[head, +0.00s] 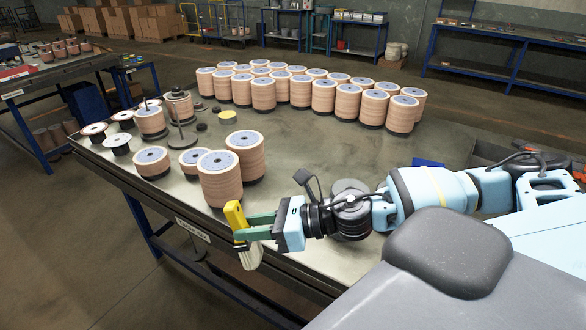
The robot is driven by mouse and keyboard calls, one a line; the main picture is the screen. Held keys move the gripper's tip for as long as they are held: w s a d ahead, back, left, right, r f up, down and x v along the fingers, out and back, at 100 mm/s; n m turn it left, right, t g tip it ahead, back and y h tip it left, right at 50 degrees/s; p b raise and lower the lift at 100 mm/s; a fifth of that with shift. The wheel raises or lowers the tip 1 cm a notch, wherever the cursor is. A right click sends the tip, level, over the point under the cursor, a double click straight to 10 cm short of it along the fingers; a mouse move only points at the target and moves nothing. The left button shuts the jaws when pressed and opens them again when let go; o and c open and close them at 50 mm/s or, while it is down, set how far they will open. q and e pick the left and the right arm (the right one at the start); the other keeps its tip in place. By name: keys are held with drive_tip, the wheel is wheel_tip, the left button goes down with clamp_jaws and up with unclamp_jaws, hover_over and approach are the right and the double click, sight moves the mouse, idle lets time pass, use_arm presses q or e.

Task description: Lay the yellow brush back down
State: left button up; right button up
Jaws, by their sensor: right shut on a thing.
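The yellow brush (235,217) is in the fingers of my right gripper (252,226), near the front edge of the metal table (335,160). Its yellow body is tilted upright, and a pale part, which looks like bristles, hangs below it. The gripper's green fingers are shut on it. The brush appears held up at the table's edge; I cannot tell how far it is above the surface. My left gripper is not in view.
A tall disc stack (220,182) stands right behind the brush, with shorter stacks (152,163) to the left. Several tall stacks (325,95) fill the back of the table. The middle of the table is clear. A blue item (428,162) lies at the right.

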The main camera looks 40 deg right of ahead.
drive_tip(key=shift+w+a+n+g+y, duration=0.2)
drive_tip(key=shift+w+n+g+y, duration=0.3)
drive_tip(key=shift+n+g, duration=0.3)
drive_tip(key=shift+w+n+g, duration=0.35)
drive_tip(key=shift+n+g, duration=0.05)
drive_tip(key=shift+g, duration=0.1)
